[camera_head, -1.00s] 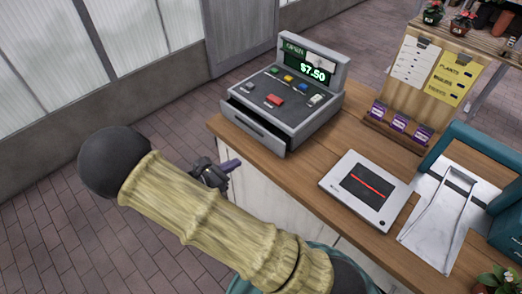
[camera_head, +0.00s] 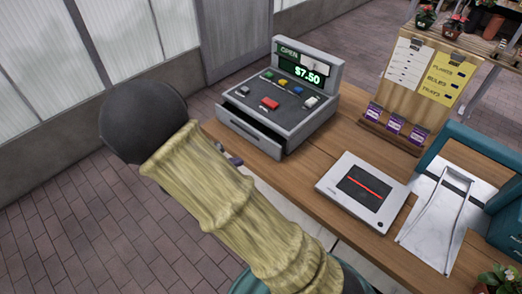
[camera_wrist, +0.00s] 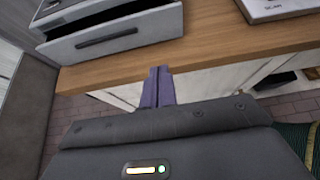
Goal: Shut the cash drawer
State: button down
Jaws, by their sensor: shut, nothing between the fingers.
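The grey cash register (camera_head: 285,95) stands on the wooden counter, its display reading $7.50. Its cash drawer (camera_head: 249,131) is pulled part way out toward the front left; in the wrist view the drawer (camera_wrist: 112,40) shows its dark handle and a gap above its front panel. My gripper (camera_wrist: 158,75) is shut and empty, its purple fingertips near the counter edge, below and to the right of the drawer front and apart from it. In the head view my gripper (camera_head: 233,158) is mostly hidden behind my arm.
The wooden counter (camera_head: 300,180) has its front edge close to my fingers. Brick floor is open to the left.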

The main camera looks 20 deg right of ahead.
send_near(267, 149)
notch_tip(267, 149, down, 3)
jog(key=shift+w+d+p, duration=0.3)
jog(key=shift+w+d, duration=0.15)
jog(key=shift+d, duration=0.35)
jog(key=shift+w+d+p, duration=0.35)
jog(key=shift+w+d, duration=0.1)
jog(key=shift+d, duration=0.35)
jog(key=shift+w+d+p, duration=0.3)
jog(key=shift+w+d, duration=0.15)
jog(key=shift+d, duration=0.35)
